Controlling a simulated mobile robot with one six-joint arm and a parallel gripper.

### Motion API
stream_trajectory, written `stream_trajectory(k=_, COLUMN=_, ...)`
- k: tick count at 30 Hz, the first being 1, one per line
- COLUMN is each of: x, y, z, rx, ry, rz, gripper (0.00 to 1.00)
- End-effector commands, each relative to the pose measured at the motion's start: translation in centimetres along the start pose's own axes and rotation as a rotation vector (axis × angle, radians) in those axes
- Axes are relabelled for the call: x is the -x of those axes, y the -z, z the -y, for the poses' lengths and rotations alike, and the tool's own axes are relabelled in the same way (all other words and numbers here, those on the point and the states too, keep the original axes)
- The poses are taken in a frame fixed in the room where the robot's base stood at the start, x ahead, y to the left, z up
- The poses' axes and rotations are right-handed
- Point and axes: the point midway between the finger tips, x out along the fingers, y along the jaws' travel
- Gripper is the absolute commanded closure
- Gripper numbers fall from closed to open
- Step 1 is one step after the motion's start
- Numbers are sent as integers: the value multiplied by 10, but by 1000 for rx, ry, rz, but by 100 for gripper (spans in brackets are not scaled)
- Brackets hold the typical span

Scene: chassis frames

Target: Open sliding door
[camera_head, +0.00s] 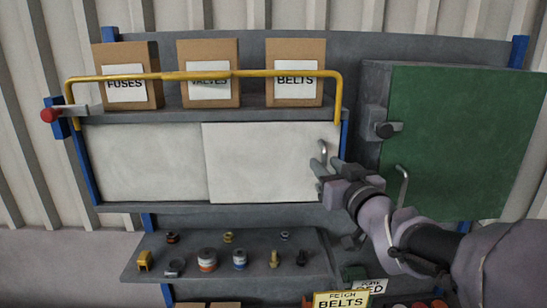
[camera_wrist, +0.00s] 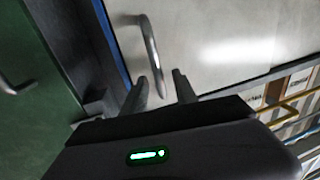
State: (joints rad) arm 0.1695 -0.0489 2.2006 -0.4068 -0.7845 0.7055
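The sliding door is a white panel (camera_head: 262,165) on the right half of the cabinet front, beside a second white panel (camera_head: 145,163) on the left. Its metal bar handle (camera_head: 323,150) is near its right edge. My gripper (camera_head: 323,170) is just below and over that handle in the head view.
A green cabinet door (camera_head: 460,140) with its own handle (camera_head: 402,186) stands to the right. A yellow rail (camera_head: 205,75) runs in front of boxes above the panels. A lower shelf (camera_head: 215,280) holds several small parts. A red knob (camera_head: 48,115) sits at the left.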

Motion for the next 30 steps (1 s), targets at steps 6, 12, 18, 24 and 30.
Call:
stream_trajectory(k=6, x=-20, y=1, z=0, rx=-1, ry=0, rz=0, gripper=66)
stream_trajectory(k=12, x=-22, y=1, z=0, rx=-1, ry=-1, rz=-1, gripper=66)
stream_trajectory(k=18, x=-21, y=0, z=0, rx=-1, ry=-1, rz=-1, gripper=93)
stream_trajectory(k=24, x=-21, y=0, z=0, rx=-1, ry=-1, rz=-1, gripper=100)
stream_trajectory(k=30, x=-21, y=0, z=0, rx=-1, ry=-1, rz=0, gripper=100)
